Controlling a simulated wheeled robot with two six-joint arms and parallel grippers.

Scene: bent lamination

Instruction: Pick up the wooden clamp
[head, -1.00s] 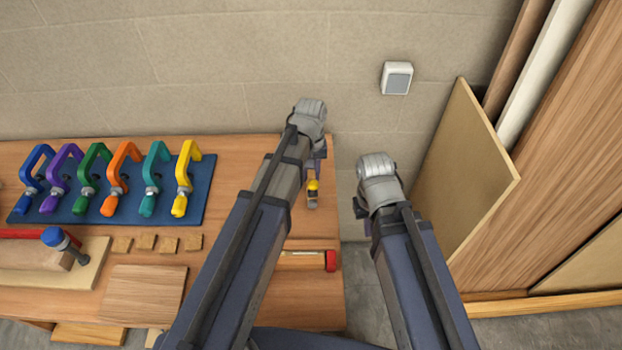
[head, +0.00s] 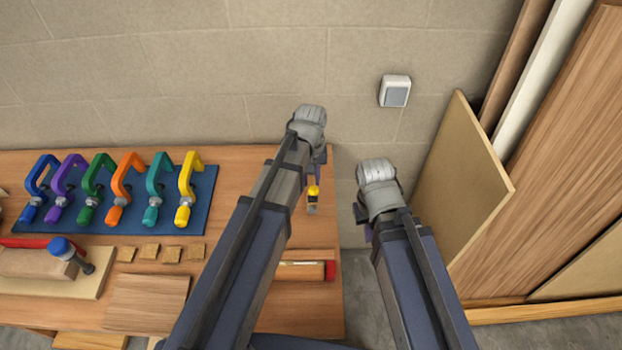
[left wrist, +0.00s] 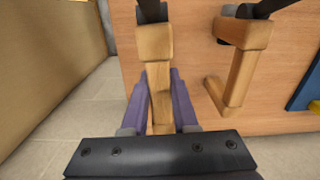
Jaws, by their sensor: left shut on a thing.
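In the left wrist view, a wooden clamp (left wrist: 157,78) with a pale wooden bar and a dark upper end sits between the purple fingers of my left gripper (left wrist: 159,95). The fingers are shut on the bar. In the head view, my left gripper (head: 317,167) is over the bench's far right corner, and my arm hides the clamp. A second wooden clamp (left wrist: 240,65) is to the right in the left wrist view, apart from the fingers. My right gripper (head: 361,217) is off the bench's right edge, its fingers mostly hidden by its wrist.
The workbench (head: 262,160) carries a blue mat (head: 212,205) with several coloured clamps. A small yellow-topped item (head: 312,200) and a red-ended tool (head: 330,270) lie near its right edge. Boards (head: 465,185) lean on the wall at right.

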